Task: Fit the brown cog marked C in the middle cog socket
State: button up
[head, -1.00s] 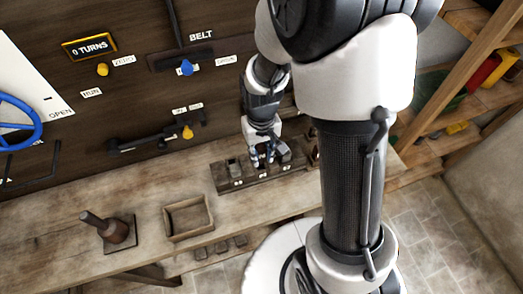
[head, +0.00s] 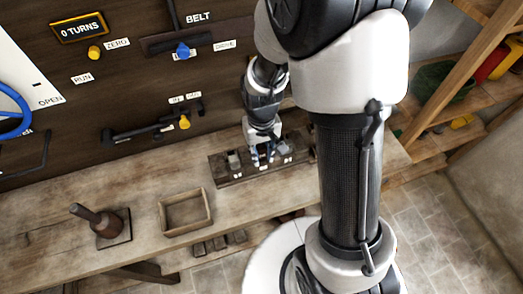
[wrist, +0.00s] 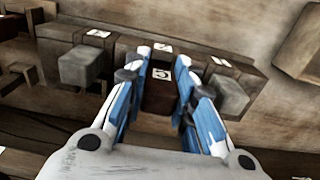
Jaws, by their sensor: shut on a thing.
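My gripper (wrist: 162,65) has blue-lined fingers shut on the brown cog (wrist: 158,100), whose top carries a white label with a C. In the wrist view the cog is between two grey blocks (wrist: 85,65) (wrist: 230,96) of the cog rack (wrist: 60,32). I cannot tell whether the cog is seated in the middle socket or just above it; its underside is hidden. In the head view my gripper (head: 262,157) is over the middle of the dark rack (head: 226,182), and the cog is too small to make out between the fingers.
The rack is on a wooden bench (head: 60,215) against a dark panel with levers. Shelves (head: 480,95) are at the right. Bench room between tray and rack is small.

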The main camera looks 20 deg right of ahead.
jog(key=shift+f, duration=0.15)
jog(key=o, duration=1)
jog(key=shift+c, duration=0.2)
notch_tip(320, 180, up, 11)
jog(key=shift+r, duration=0.15)
jog(key=shift+s+r, duration=0.15)
jog(key=shift+r, duration=0.65)
jog(key=s+r+t, duration=0.4)
jog(key=s+r, duration=0.6)
jog(key=s, duration=0.4)
jog(key=shift+s+r+t, duration=0.2)
jog(key=shift+r+t, duration=0.1)
jog(key=shift+r, duration=0.1)
